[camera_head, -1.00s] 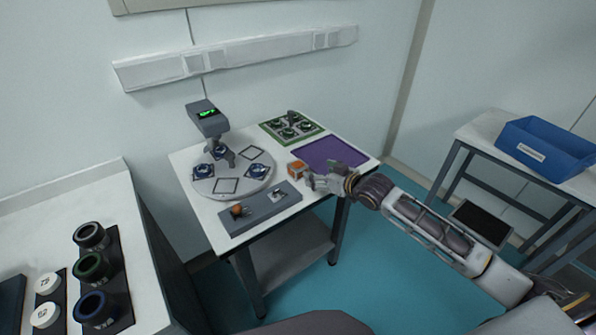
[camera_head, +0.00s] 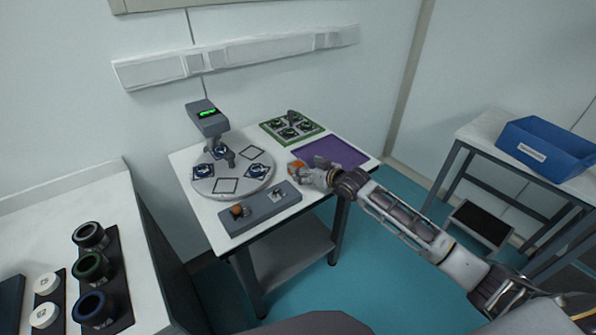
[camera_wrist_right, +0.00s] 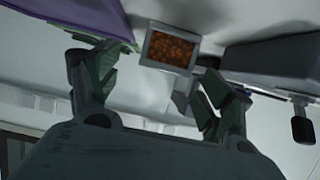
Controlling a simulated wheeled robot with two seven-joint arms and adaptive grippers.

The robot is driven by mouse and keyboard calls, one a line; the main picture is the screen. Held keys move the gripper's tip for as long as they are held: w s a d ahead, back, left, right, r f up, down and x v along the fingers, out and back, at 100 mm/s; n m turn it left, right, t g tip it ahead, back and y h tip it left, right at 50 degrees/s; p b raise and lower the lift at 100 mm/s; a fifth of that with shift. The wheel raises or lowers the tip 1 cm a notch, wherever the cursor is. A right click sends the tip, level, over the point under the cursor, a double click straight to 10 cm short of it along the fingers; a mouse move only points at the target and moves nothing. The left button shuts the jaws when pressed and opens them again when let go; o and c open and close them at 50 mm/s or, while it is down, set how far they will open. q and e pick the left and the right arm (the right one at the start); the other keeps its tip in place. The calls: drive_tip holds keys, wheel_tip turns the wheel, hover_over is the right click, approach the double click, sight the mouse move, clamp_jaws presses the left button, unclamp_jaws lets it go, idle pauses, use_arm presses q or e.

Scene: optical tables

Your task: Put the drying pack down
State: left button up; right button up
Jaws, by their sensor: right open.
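The drying pack (camera_head: 296,167) is a small block with orange beads and a pale rim. It appears to rest on the white table (camera_head: 205,206) between the grey tray and the purple mat. In the right wrist view the pack (camera_wrist_right: 170,51) shows its orange bead window at the top middle. My right gripper (camera_head: 303,175) is right beside the pack and partly covers it in the head view. In its wrist view the gripper (camera_wrist_right: 157,82) is open, with the pack just ahead of the gap between the fingers. My left gripper is not in view.
The purple mat (camera_head: 335,153) lies empty behind the gripper. A round turntable (camera_head: 226,187) with blue fixtures stands left, below a device with a green display (camera_head: 206,117). A green board (camera_head: 304,118) lies behind.

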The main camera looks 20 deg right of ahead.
sight(300, 166)
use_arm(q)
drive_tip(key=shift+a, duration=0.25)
use_arm(e)
drive_tip(key=shift+w, duration=0.1)
drive_tip(key=shift+w+a+f, duration=0.2)
drive_tip(key=shift+w+a, duration=0.15)
drive_tip(key=shift+w, duration=0.15)
drive_tip(key=shift+x, duration=1.5)
drive_tip(key=shift+w+a+f, duration=0.15)
drive_tip(key=shift+w+a, duration=0.1)
drive_tip(key=shift+w, duration=0.05)
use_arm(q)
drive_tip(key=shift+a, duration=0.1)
